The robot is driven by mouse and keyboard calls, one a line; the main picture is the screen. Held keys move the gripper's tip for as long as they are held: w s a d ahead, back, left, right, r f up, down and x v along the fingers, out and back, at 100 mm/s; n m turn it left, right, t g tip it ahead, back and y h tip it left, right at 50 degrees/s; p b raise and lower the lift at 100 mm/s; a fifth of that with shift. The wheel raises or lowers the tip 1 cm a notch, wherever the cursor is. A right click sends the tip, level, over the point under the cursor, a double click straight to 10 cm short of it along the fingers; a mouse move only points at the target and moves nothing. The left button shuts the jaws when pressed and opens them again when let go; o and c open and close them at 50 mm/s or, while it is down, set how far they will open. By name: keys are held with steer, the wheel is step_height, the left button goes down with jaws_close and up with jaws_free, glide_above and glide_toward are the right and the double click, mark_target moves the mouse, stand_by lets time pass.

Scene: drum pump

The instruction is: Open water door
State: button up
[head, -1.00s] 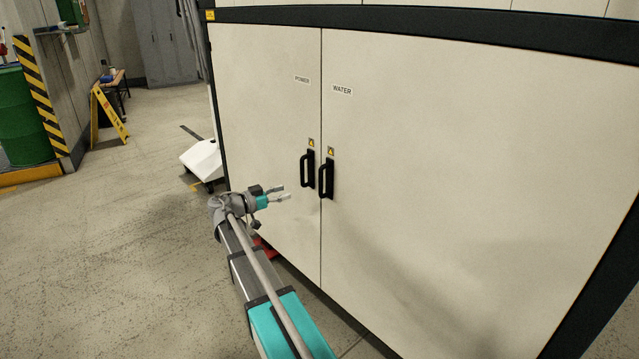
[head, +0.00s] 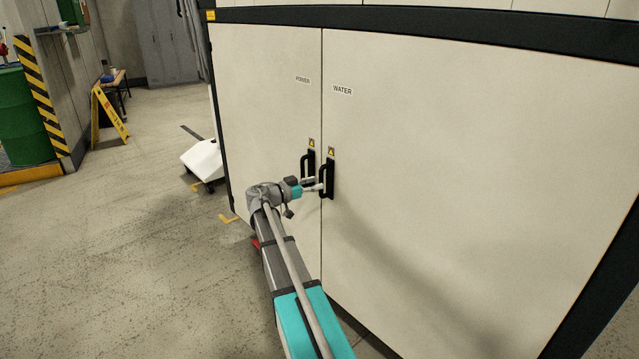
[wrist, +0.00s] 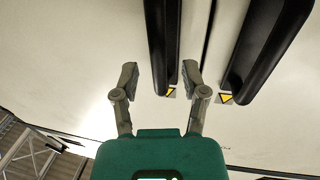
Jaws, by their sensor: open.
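The WATER door (head: 450,170) is the right-hand pale cabinet door and looks shut. Its black upright handle (head: 327,178) is near the seam. My gripper (head: 317,186) is open, with its fingertips at this handle in the head view. The wrist view looks upside down against the head view. There the WATER handle (wrist: 160,40) lies between the two spread fingers of my gripper (wrist: 160,75). I cannot tell whether the fingers touch it or how deep they reach around it. The fingers partly overlap the POWER handle (head: 309,165) in the head view.
The POWER door (head: 265,110) is shut at the left; its handle also shows in the wrist view (wrist: 265,45), close to my right-hand finger there. A white wedge-shaped object (head: 202,160) stands on the floor left of the cabinet. A yellow floor sign (head: 110,115) is farther back.

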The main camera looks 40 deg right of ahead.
steer(key=shift+s+d, duration=0.2)
steer(key=shift+d, duration=1.15)
jaws_close()
steer(key=shift+a, duration=0.15)
